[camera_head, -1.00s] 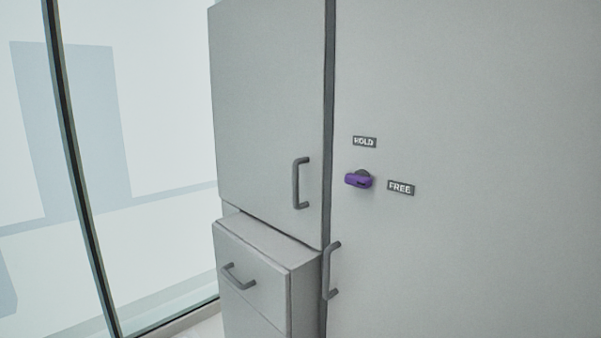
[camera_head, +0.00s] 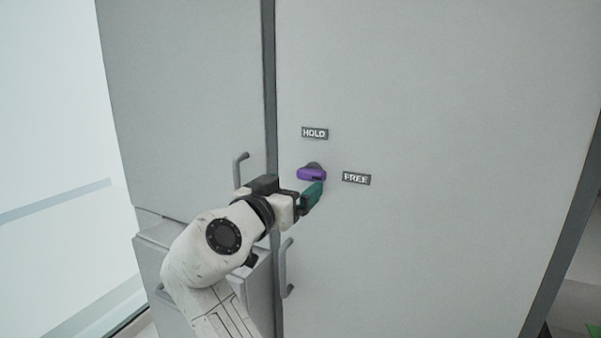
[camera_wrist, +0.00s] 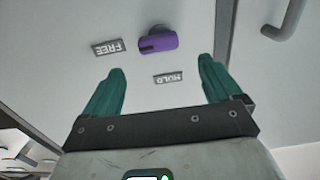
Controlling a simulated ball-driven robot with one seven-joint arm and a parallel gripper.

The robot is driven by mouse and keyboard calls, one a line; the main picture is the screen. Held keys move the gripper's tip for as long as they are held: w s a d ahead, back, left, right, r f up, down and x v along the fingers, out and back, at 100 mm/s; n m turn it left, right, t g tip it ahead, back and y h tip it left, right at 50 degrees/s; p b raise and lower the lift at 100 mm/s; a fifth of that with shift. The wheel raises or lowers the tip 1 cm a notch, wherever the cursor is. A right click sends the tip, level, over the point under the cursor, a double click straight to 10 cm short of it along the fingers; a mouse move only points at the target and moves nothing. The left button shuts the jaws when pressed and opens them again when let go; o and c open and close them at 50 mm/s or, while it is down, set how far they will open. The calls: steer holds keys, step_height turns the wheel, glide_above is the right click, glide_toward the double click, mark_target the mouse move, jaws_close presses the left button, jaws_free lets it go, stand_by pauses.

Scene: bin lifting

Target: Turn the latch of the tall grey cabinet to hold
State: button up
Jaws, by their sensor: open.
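The tall grey cabinet (camera_head: 440,120) has a purple latch (camera_head: 311,174) on its door. The latch lies roughly level, with a dark mark at its end toward the FREE label (camera_head: 356,178). The HOLD label (camera_head: 314,133) is above it. My gripper (camera_head: 313,194) is just below and in front of the latch in the head view. In the wrist view, my gripper (camera_wrist: 158,68) is open with its teal fingers apart and nothing between them. The latch (camera_wrist: 158,42) shows beyond the gap between the fingertips, apart from them. The wrist view is turned over, with HOLD (camera_wrist: 168,78) nearer the gripper.
A door handle (camera_head: 287,268) is on the tall cabinet, below and left of the latch. A neighbouring cabinet with its own handle (camera_head: 239,168) stands at the left, behind my arm. The door face right of the labels is clear.

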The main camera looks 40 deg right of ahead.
mark_target(309, 175)
steer(key=p+x, duration=0.1)
steer(key=x, duration=0.6)
steer(key=shift+w+d+f+p, duration=0.1)
steer(key=shift+d+p, duration=0.2)
steer(key=shift+d, duration=0.05)
steer(key=c, duration=1.1)
